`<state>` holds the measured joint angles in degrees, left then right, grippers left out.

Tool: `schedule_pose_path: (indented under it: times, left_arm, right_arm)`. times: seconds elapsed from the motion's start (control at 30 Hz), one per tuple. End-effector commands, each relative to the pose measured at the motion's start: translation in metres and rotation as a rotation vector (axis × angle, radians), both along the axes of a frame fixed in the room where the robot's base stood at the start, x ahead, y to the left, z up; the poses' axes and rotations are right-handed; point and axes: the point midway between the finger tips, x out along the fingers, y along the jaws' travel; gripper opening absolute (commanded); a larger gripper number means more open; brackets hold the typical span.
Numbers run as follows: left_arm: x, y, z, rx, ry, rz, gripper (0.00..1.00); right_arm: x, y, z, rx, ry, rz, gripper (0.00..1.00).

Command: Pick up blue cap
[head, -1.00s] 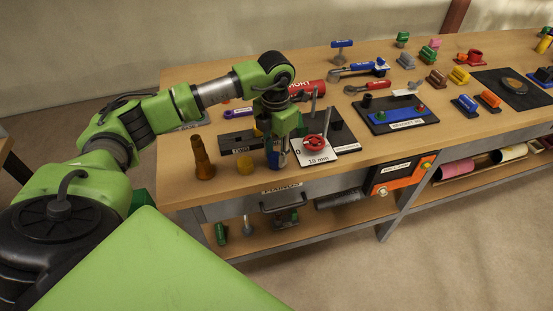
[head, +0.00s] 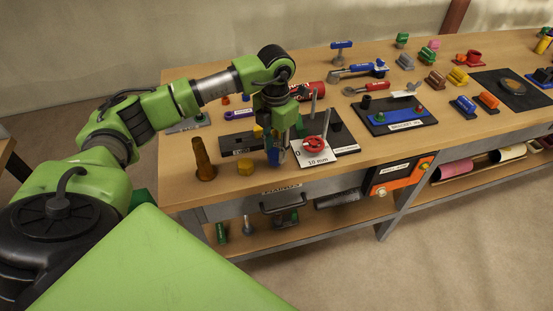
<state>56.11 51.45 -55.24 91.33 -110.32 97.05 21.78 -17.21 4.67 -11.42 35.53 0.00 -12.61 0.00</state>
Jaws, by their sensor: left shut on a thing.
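The blue cap (head: 273,157) is a small blue piece near the front edge of the bench, between a yellow piece and a white card. My left gripper (head: 277,146) reaches down over it from above, and its fingers are shut on the cap. The fingers partly hide the cap. I cannot tell whether the cap still touches the bench top. My right gripper is not in view.
A red wheel (head: 314,143) sits on a white card (head: 311,157) close on the right. A bracket board (head: 396,113) lies farther right.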

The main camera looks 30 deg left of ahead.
Motion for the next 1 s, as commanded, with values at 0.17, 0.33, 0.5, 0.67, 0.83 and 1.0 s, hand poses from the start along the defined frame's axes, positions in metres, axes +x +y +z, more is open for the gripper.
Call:
schedule_pose_path:
  times: [0.17, 0.33, 0.5, 0.67, 0.83, 1.0]
  left_arm:
    - [0.000, 0.000, 0.019, 0.001, -0.001, 0.000, 0.03]
    - [0.000, 0.000, 0.036, 0.001, -0.001, 0.001, 0.03]
    - [0.000, 0.000, 0.053, 0.000, -0.002, 0.001, 0.03]
    - [0.000, 0.000, 0.058, 0.000, 0.000, 0.001, 0.03]
    - [0.000, 0.000, 0.057, 0.000, 0.000, 0.000, 0.03]
    - [0.000, 0.000, 0.057, 0.000, 0.000, 0.000, 0.03]
  right_arm:
    - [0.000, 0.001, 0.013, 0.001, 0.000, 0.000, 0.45]
    - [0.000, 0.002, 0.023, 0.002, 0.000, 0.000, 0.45]
    - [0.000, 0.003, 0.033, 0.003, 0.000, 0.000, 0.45]
    - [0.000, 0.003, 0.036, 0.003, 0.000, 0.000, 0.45]
    - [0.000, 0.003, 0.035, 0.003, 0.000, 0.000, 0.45]
    - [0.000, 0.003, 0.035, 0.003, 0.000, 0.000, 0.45]
